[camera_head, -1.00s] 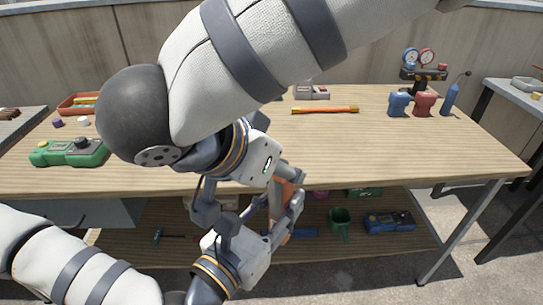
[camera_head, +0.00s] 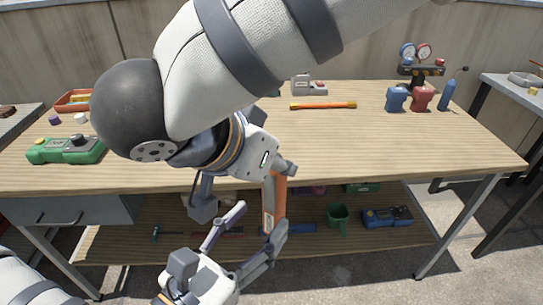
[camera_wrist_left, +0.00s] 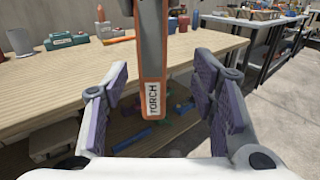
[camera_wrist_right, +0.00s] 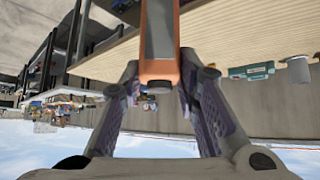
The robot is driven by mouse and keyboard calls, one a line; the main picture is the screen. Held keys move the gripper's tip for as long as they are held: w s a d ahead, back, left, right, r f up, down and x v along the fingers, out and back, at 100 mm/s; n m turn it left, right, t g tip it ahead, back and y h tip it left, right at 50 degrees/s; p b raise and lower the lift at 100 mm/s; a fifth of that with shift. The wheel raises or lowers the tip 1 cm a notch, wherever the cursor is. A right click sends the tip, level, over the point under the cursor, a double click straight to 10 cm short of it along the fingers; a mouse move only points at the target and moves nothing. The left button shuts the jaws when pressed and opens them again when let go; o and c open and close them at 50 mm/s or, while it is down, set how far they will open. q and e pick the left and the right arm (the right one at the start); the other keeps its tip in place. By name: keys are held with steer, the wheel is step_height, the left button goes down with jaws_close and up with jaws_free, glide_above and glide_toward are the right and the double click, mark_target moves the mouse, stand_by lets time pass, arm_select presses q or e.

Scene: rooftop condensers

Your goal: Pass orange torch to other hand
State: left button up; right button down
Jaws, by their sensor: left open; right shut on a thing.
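The orange torch (camera_head: 275,200) hangs upright below my right gripper (camera_head: 262,172), which is shut on its upper part. The right wrist view shows the torch's orange and grey body (camera_wrist_right: 160,42) between the right fingers (camera_wrist_right: 160,80). My left gripper (camera_head: 260,222) is open, below the right one, with its fingers on either side of the torch's lower part. In the left wrist view the torch's lower end, labelled TORCH (camera_wrist_left: 152,100), stands between the open left fingers (camera_wrist_left: 163,88), with gaps to both pads. My right arm hides part of the bench.
The wooden workbench (camera_head: 400,150) lies behind the grippers. On it are a green device (camera_head: 65,149), an orange-ended bar (camera_head: 323,105), blue (camera_head: 396,99) and red (camera_head: 422,99) items and a gauge set (camera_head: 420,68).

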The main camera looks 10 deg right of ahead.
arm_select(q)
steer(key=s+a+f+m+g+y, duration=0.25)
steer(key=s+f+m+g, duration=0.85)
steer(key=s+f+m, duration=0.65)
steer(key=s+a+f+m+g+y, duration=0.1)
steer(key=s+a+f+m+y, duration=0.2)
steer(key=a, duration=0.3)
steer(key=s+a+f+m+g+y, duration=0.2)
steer(key=s+a+f+m+y, duration=0.1)
steer(key=a, duration=0.4)
steer(key=s+a+f+m+g+y, duration=0.2)
steer(key=s+a+f+m+y, duration=0.1)
steer(key=a, duration=0.4)
steer(key=shift+s+a+m, duration=0.25)
steer(key=shift+m, duration=0.3)
